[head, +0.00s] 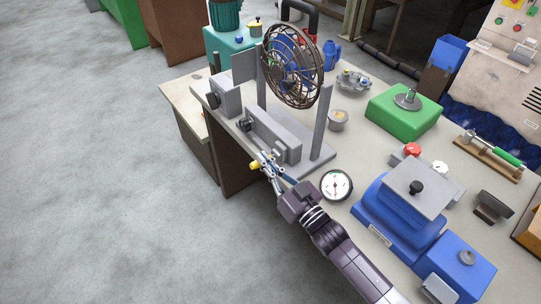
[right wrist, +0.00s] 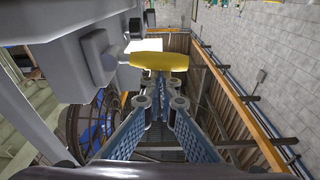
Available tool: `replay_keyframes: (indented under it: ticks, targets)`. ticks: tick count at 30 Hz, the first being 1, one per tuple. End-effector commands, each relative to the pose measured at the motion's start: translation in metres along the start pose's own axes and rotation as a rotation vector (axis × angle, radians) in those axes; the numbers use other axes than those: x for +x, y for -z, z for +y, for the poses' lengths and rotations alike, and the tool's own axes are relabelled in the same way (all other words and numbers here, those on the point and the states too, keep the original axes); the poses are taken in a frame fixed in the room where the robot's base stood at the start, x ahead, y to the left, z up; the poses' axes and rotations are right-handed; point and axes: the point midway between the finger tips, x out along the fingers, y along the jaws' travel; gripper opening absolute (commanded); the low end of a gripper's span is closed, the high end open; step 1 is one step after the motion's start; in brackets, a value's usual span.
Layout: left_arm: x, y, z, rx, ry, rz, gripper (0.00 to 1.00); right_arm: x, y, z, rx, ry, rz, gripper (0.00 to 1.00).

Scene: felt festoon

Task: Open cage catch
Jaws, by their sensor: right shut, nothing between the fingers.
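A round dark-bronze fan cage (head: 292,65) stands upright between grey posts on a grey stand at the table's near-left edge. A yellow catch handle (head: 254,165) sticks out at the low front of the stand. In the right wrist view the yellow handle (right wrist: 166,61) lies crosswise just beyond my fingertips, near a grey block. My right gripper (head: 266,165) is at the handle, shut with nothing held; its fingers (right wrist: 160,92) are close together. I cannot tell whether they touch the handle. My left gripper is out of view.
A round white gauge (head: 336,185) lies close to my right wrist. A blue machine (head: 400,210) with a grey top stands right of my forearm. A green box (head: 402,112) and a small cup (head: 338,119) are further back. The floor left of the table is clear.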

Motion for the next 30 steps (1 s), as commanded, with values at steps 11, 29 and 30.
replay_keyframes:
  ticks: [11,29,30]
  targets:
    - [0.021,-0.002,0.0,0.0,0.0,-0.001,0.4,-0.004,-0.025,-0.005,-0.236,0.033,-0.004,0.0]
    - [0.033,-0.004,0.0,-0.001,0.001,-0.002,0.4,-0.006,-0.042,-0.003,-0.232,0.032,-0.006,0.0]
    - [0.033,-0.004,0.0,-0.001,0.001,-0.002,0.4,-0.006,-0.042,-0.002,-0.232,0.032,-0.007,0.0]
